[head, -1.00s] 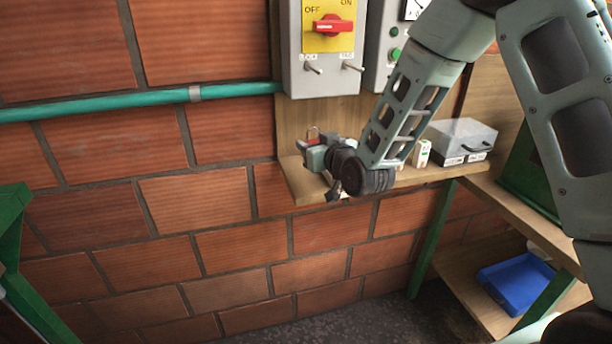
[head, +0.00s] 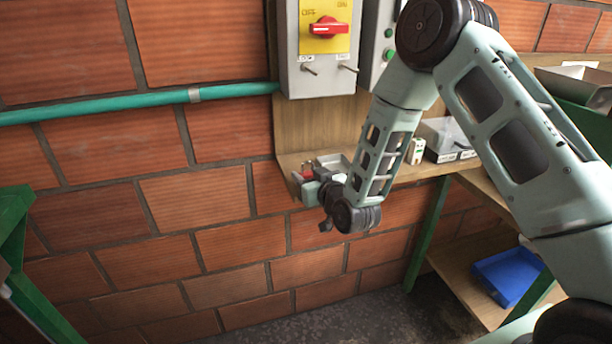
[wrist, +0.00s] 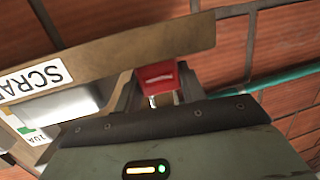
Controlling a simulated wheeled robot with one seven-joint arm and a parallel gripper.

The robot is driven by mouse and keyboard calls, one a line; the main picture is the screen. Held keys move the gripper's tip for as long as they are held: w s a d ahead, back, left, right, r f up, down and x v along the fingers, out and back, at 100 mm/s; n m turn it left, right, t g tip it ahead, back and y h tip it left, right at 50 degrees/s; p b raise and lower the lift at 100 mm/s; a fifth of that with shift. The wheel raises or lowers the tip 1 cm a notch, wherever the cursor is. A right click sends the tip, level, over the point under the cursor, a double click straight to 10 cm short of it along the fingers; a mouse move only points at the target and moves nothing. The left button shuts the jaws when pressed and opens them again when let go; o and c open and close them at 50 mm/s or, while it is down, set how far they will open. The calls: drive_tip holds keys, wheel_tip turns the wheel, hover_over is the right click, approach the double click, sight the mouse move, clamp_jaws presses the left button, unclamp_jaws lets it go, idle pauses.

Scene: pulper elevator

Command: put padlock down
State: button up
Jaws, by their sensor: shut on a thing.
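A red padlock (head: 308,173) with a metal shackle is held between the fingers of my gripper (head: 304,184), at the left end of the wooden shelf (head: 400,172). In the wrist view the red padlock (wrist: 157,77) shows between the two dark fingers of my gripper (wrist: 158,88). The shelf's wooden edge (wrist: 120,52) is close beside it in that view. I cannot tell whether the padlock touches the shelf. Part of the padlock is hidden by the gripper.
A grey tray (head: 333,161) lies on the shelf just behind my gripper. A small white-green box (head: 416,151) and a clear-lidded box (head: 446,136) stand further right. A switch box with a red handle (head: 329,27) hangs above. A teal pipe (head: 100,108) runs along the brick wall.

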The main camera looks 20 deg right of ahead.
drive_tip(key=shift+f, duration=0.2)
drive_tip(key=o, duration=0.8)
drive_tip(key=shift+s, duration=0.15)
drive_tip(key=shift+r, duration=0.1)
